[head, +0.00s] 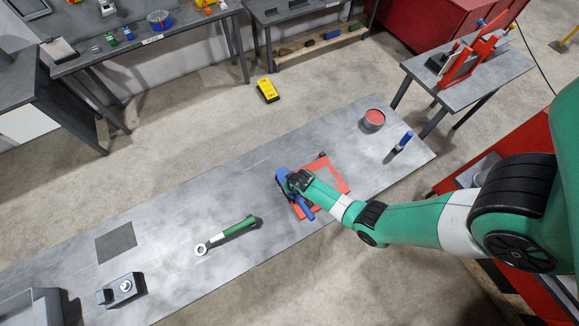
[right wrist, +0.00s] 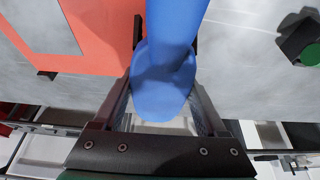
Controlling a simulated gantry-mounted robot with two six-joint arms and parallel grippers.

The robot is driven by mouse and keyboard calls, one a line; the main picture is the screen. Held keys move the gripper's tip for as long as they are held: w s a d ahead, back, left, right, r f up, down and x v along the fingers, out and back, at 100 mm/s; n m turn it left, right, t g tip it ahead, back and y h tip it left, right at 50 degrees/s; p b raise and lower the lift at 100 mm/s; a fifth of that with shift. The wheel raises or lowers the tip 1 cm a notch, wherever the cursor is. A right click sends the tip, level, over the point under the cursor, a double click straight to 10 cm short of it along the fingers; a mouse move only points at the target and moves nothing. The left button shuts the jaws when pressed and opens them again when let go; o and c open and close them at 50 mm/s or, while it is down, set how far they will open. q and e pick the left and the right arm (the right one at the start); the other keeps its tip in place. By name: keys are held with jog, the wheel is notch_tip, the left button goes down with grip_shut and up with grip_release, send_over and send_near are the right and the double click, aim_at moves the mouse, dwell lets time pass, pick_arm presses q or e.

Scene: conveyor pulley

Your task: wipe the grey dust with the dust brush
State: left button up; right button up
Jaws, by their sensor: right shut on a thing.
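My right gripper (head: 299,182) is over the middle of the long grey table, shut on a blue-handled tool (head: 305,208), which I take to be the dust brush. In the right wrist view its thick blue handle (right wrist: 165,85) sits between the two dark fingers of the gripper (right wrist: 166,40). The bristles cannot be made out. A flat, darker grey square patch (head: 116,243), which looks like the grey dust, lies on the table's left part, well away from the gripper. My left gripper is not in view.
An orange-red plate (head: 331,177) lies beside and under the gripper. A green-handled wrench (head: 230,233) lies between it and the grey patch. A grey block (head: 121,291) stands near the patch. A red can (head: 373,120) and blue-topped item (head: 403,141) stand at the right.

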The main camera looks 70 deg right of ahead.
jog(key=shift+s+d+r+p, duration=0.15)
jog(key=shift+r+p, duration=0.2)
jog(key=shift+r, duration=0.55)
notch_tip(320, 180, up, 5)
jog(key=p, duration=0.4)
jog(key=shift+p, duration=0.3)
jog(key=shift+f, duration=0.1)
